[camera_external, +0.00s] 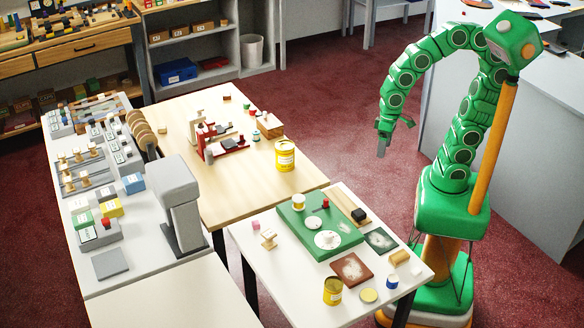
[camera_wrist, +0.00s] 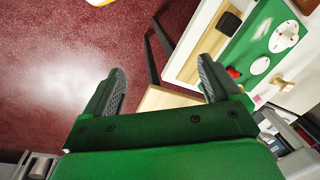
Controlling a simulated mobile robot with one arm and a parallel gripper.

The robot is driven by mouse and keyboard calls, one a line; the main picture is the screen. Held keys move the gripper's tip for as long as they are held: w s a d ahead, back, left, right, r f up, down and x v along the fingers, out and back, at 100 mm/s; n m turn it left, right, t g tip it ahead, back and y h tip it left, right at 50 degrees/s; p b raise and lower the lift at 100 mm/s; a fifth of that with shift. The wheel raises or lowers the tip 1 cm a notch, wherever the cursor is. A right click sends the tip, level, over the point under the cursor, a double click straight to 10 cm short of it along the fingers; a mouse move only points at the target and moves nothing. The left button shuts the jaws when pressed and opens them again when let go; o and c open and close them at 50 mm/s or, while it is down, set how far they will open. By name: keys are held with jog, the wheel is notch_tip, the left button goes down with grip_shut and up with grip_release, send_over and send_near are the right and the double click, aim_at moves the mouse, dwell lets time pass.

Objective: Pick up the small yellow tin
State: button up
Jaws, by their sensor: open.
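Two yellow tins with pale labels show in the external view. The smaller-looking yellow tin (camera_external: 333,291) stands upright near the front of the white table, beside a flat yellow disc (camera_external: 368,295). The larger-looking yellow tin (camera_external: 285,157) stands on the wooden table. My gripper (camera_external: 397,140) is open and empty, hanging high over the floor to the right of both tables, apart from both tins. In the wrist view my gripper (camera_wrist: 161,66) has its fingers spread with nothing between them. I cannot make out either tin clearly there.
A green board (camera_external: 298,232) with white pieces lies behind the smaller tin; it also shows in the wrist view (camera_wrist: 264,32). A brown tile (camera_external: 351,268), a blue-and-white jar (camera_external: 392,281) and a wooden cylinder (camera_external: 400,257) lie nearby. The front-left white surface (camera_external: 170,295) is clear.

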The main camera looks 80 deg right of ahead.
jog(key=w+a+f+m+t+y, duration=0.1)
jog(key=w+a, duration=0.2)
jog(key=a, duration=0.4)
jog(key=w+a+f+m+y, duration=0.1)
jog(key=w+a+f+y, duration=0.15)
jog(key=a, duration=0.35)
jog(key=m+t+y, duration=0.2)
jog(key=m+y, duration=0.6)
jog(key=m, duration=0.9)
send_near(329, 295)
jog(key=shift+s+a+f, duration=0.15)
jog(key=shift+s+a, duration=0.05)
jog(key=shift+a, duration=0.35)
jog(key=shift+x, duration=1.35)
jog(key=shift+w+x, duration=0.2)
jog(key=shift+x, duration=1.75)
jog(key=shift+w+a+f, duration=0.2)
jog(key=shift+a+f, duration=0.1)
jog(key=shift+a, duration=0.2)
jog(key=shift+c, duration=0.5)
jog(key=c, duration=1.2)
